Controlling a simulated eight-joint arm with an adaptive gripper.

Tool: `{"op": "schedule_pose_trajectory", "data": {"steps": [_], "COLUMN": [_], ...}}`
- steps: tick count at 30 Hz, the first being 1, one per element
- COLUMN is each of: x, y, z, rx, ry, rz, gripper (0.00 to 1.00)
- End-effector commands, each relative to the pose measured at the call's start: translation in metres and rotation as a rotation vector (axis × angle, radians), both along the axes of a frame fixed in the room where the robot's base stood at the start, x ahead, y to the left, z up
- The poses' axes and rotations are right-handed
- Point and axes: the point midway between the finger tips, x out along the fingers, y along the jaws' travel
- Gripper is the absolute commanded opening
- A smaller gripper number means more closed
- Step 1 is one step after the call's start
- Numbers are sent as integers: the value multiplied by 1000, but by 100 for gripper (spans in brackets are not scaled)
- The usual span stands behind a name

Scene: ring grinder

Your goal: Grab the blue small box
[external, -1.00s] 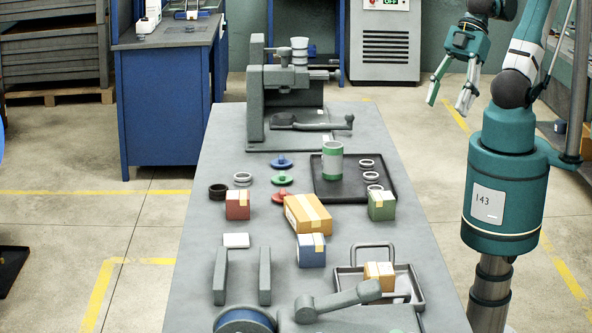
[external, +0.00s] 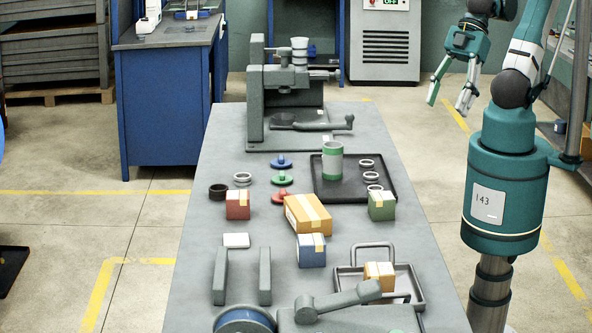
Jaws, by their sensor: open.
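The small blue box (external: 311,251) sits on the grey workbench (external: 205,215), just in front of a larger cardboard box (external: 307,214). It has a light top with a strip of tape. My gripper (external: 451,103) hangs over the floor to the right of the bench's far end, well away from the blue box. Its fingers are spread apart with nothing between them.
A red box (external: 237,206) and a green box (external: 382,206) stand on either side of the cardboard box. An orange box (external: 379,274) sits in a handled tray (external: 416,290) to the right. Grey upright bars (external: 265,276) stand to the left. A grinder (external: 256,110) stands at the far end.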

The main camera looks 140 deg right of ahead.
Motion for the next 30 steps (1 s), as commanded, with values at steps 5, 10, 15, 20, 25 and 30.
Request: {"op": "schedule_pose_trajectory", "data": {"steps": [5, 10, 15, 20, 25, 30], "x": [0, 0, 0, 0, 3, 14], "y": [0, 0, 0, 0, 0, -2], "z": [0, 0, 0, 0, 1, 4], "rx": [0, 0, 0, 0, 2, 6], "ry": [0, 0, 0, 0, 2, 11], "rz": [0, 0, 0, 0, -5, -20], "gripper": [52, 52, 55, 55, 55, 55]}}
